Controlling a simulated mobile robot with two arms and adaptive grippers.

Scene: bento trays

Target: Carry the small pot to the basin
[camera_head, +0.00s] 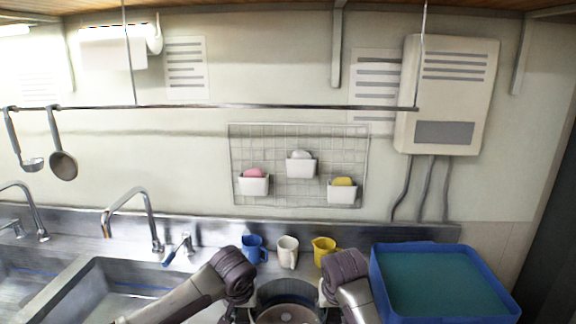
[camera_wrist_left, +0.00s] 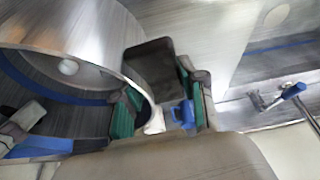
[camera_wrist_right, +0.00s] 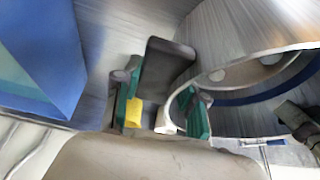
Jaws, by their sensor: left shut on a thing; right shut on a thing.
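The small pot (camera_head: 285,287) is a round metal pot at the bottom middle of the head view, cut off by the lower edge. Its shiny wall fills the upper left of the left wrist view (camera_wrist_left: 75,30) and the upper right of the right wrist view (camera_wrist_right: 250,30). My left gripper (camera_head: 241,308) is shut on the pot's left side, at a pale handle. My right gripper (camera_head: 325,300) is shut on its right side, at another pale handle (camera_wrist_right: 170,112). A blue tub (camera_head: 378,270) with a teal inside stands right of the pot. The pot's underside is hidden.
A steel sink (camera_head: 65,290) with a tap (camera_head: 150,215) lies to the left. A blue mug (camera_head: 252,249), a white mug (camera_head: 287,252) and a yellow jug (camera_head: 323,251) stand behind the pot. A wire rack (camera_head: 240,150) hangs on the wall.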

